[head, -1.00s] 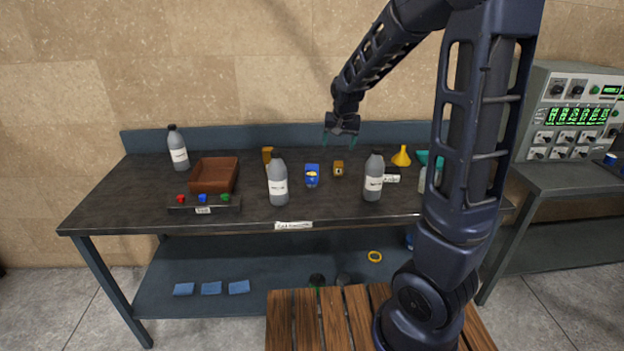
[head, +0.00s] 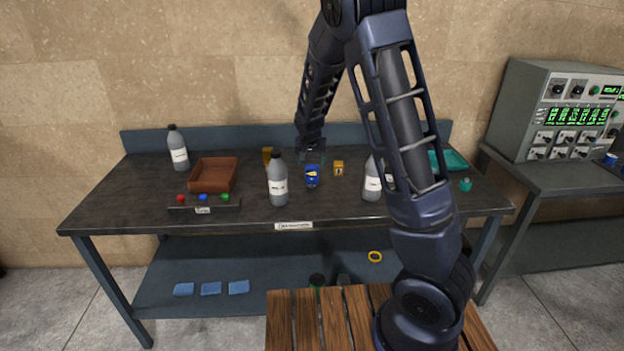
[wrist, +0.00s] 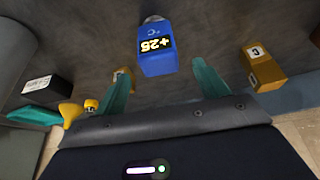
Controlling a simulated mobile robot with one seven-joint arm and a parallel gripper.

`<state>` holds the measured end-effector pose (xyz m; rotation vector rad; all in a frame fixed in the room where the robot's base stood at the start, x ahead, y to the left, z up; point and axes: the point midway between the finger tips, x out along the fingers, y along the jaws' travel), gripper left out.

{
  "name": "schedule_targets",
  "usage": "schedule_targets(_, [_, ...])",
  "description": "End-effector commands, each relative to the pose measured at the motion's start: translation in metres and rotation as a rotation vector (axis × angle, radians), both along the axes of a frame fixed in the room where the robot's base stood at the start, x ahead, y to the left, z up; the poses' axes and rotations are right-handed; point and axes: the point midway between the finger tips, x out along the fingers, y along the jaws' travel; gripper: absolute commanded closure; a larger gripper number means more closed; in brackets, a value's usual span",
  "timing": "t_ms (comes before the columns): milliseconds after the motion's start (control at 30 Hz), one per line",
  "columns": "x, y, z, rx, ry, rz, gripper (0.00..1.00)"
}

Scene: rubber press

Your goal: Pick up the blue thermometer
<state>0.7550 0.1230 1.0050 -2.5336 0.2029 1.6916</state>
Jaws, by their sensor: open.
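The blue thermometer (head: 312,178) stands on the dark bench top, right of the middle grey bottle. In the wrist view the blue thermometer (wrist: 156,58) shows its lit yellow "+25" display. My gripper (head: 311,157) is at the back of the bench, just behind the thermometer in the head view. In the wrist view my gripper (wrist: 161,66) has its two teal fingers spread apart with nothing between their pads. The thermometer appears just beyond the fingertips, centred between them. I cannot tell the exact gap.
Small orange blocks stand either side of the thermometer, one left (head: 267,155) and one right (head: 338,168). Grey bottles stand at middle (head: 278,184) and right (head: 371,184), the right one partly behind my arm. A brown tray (head: 229,177) and button panel (head: 204,207) lie left.

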Motion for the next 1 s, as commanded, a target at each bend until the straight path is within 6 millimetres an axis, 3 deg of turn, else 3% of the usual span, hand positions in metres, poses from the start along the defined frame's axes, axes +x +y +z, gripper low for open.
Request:
schedule_targets(133, [0.007, -0.001, -0.019, -0.001, 0.002, 0.000, 0.27])
schedule_targets(367, [0.010, -0.002, -0.030, 0.000, 0.001, 0.000, 0.27])
schedule_targets(700, [0.020, -0.005, -0.069, -0.001, 0.002, 0.000, 0.27])
schedule_targets(1000, [0.022, -0.004, -0.074, 0.001, 0.000, 0.001, 0.27])
